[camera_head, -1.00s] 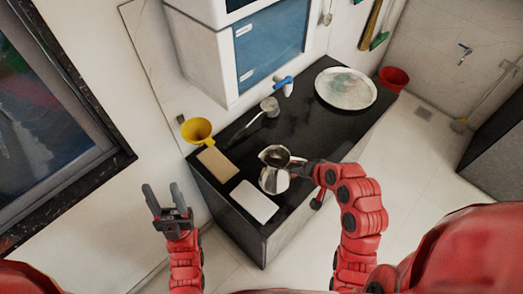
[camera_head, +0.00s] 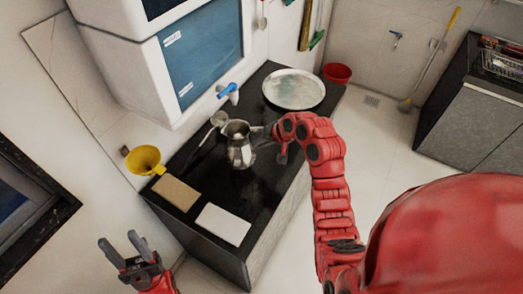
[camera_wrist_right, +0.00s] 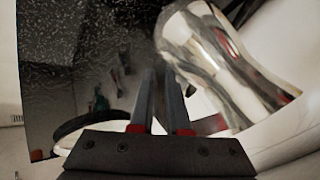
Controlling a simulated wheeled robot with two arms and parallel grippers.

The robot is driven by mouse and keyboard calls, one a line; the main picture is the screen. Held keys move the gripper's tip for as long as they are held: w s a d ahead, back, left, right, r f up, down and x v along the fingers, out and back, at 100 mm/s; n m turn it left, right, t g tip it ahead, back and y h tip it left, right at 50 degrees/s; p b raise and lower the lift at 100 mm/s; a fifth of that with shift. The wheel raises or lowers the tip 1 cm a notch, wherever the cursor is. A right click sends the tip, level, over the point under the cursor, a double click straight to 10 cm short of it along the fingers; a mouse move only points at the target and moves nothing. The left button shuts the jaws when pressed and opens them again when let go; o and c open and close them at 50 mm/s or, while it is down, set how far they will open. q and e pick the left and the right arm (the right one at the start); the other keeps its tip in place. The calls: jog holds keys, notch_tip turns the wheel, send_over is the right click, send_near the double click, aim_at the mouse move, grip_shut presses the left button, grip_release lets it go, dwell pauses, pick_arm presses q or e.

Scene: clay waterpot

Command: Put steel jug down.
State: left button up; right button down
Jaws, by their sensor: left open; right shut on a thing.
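The steel jug (camera_head: 239,152) is shiny, upright and open-topped, over the dark counter (camera_head: 262,185) in the head view. I cannot tell whether its base touches the counter. My right gripper (camera_head: 266,137) is at the jug's right side, shut on it; the handle is largely hidden there. In the right wrist view the fingers (camera_wrist_right: 160,95) are close together, and the jug's curved body (camera_wrist_right: 222,65) fills the upper right. My left gripper (camera_head: 123,248) is open and empty, at the lower left, off the counter.
A brown board (camera_head: 175,192) and a white board (camera_head: 223,224) lie near the counter's front. A strainer-like utensil (camera_head: 218,118) is behind the jug, a round metal tray (camera_head: 293,90) at the back. Bare counter lies right of the jug.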

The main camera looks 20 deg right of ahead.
notch_tip(320, 180, down, 3)
jog(key=shift+s+f+b, duration=0.1)
jog(key=shift+b, duration=0.6)
jog(key=c, duration=1.3)
grip_release()
jog(key=o, duration=0.4)
